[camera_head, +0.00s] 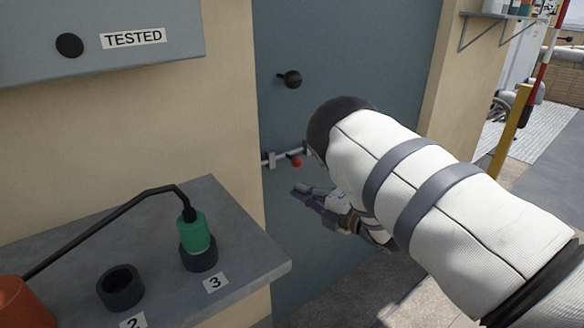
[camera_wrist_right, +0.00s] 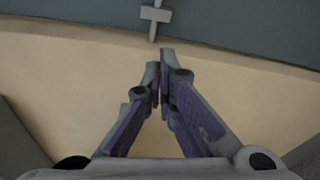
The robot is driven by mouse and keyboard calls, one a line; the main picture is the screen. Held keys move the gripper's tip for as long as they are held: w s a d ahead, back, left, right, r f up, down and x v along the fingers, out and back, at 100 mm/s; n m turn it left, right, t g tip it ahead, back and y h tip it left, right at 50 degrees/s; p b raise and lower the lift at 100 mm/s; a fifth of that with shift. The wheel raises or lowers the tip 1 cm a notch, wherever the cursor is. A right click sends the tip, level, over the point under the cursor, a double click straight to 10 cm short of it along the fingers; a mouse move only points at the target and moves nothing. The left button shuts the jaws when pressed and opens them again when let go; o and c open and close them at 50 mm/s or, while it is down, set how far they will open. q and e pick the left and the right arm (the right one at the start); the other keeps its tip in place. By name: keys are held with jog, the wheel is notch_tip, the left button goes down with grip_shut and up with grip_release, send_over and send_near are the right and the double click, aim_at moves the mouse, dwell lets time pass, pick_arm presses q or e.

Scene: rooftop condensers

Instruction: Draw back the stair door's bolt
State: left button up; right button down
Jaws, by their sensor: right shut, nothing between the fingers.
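The stair door (camera_head: 345,40) is a blue-grey panel, and it also shows along the top of the right wrist view (camera_wrist_right: 230,22). A pale metal bolt (camera_head: 283,157) lies across it near its left edge, with a red knob (camera_head: 297,161). In the right wrist view the bolt's bar and bracket (camera_wrist_right: 156,14) are at the top, just beyond my fingertips; the red knob does not show there. My right gripper (camera_head: 299,190) is shut and empty, a little below the knob and apart from it. My right forearm hides the bolt's right end. My left gripper is not in view.
At left, a grey shelf (camera_head: 150,220) holds a green plug (camera_head: 194,232) with a black cable and a black socket (camera_head: 121,287). A grey box marked TESTED (camera_head: 100,35) hangs above. A yellow post (camera_head: 511,130) stands at right.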

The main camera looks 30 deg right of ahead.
aim_at(292, 159)
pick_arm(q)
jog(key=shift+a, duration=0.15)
pick_arm(e)
jog(key=shift+a, duration=0.1)
jog(key=f+b+x, duration=0.1)
jog(key=b+x, duration=0.1)
jog(key=x, duration=0.8)
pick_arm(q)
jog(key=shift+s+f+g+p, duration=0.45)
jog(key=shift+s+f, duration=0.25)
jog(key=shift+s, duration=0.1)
pick_arm(e)
jog(key=d, duration=0.1)
jog(key=d+r, duration=0.1)
jog(key=d, duration=0.2)
jog(key=shift+s+r, duration=0.25)
jog(key=shift+r, duration=0.15)
